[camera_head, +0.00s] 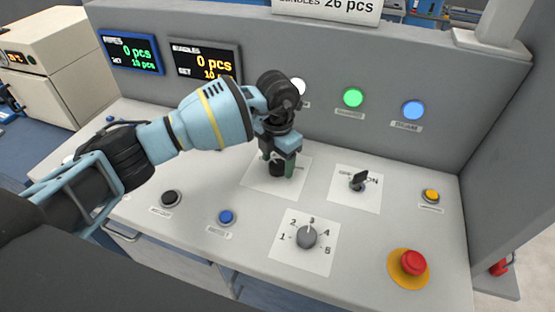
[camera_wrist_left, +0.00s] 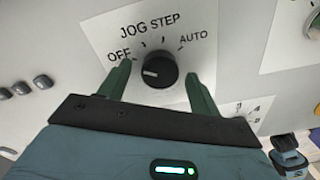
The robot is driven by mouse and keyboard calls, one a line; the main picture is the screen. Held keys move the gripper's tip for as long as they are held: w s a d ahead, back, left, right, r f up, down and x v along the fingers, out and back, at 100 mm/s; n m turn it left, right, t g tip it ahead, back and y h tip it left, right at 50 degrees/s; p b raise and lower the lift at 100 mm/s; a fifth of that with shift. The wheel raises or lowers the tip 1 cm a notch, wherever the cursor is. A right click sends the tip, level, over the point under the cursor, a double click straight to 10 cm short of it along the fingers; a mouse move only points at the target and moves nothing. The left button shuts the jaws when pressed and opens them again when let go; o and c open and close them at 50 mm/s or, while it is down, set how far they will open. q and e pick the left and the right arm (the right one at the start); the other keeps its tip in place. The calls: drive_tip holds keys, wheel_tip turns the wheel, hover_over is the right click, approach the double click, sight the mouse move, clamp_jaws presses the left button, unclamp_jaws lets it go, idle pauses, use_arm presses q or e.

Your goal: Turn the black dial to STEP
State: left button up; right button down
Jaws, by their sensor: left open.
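The black dial (camera_wrist_left: 160,70) sits on a white plate (camera_wrist_left: 105,32) marked OFF, JOG, STEP and AUTO. Its white pointer mark is on its left side, toward the OFF end and away from STEP. My left gripper (camera_wrist_left: 157,74) is open, with one green finger on each side of the dial. Small gaps seem to remain between the fingers and the dial; contact is hard to judge. In the head view my left gripper (camera_head: 281,163) reaches down over the dial and mostly hides it. My right gripper is not seen.
A black key-like switch (camera_head: 359,181) stands right of the gripper. A numbered grey knob (camera_head: 306,237), a blue button (camera_head: 226,217), a black button (camera_head: 171,198) and a red emergency button (camera_head: 413,262) lie nearer. The upright panel (camera_head: 322,65) with lamps rises behind.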

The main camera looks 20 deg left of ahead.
use_arm(q)
drive_tip(key=shift+f, duration=0.15)
drive_tip(key=shift+c, duration=0.4)
drive_tip(key=c, duration=0.9)
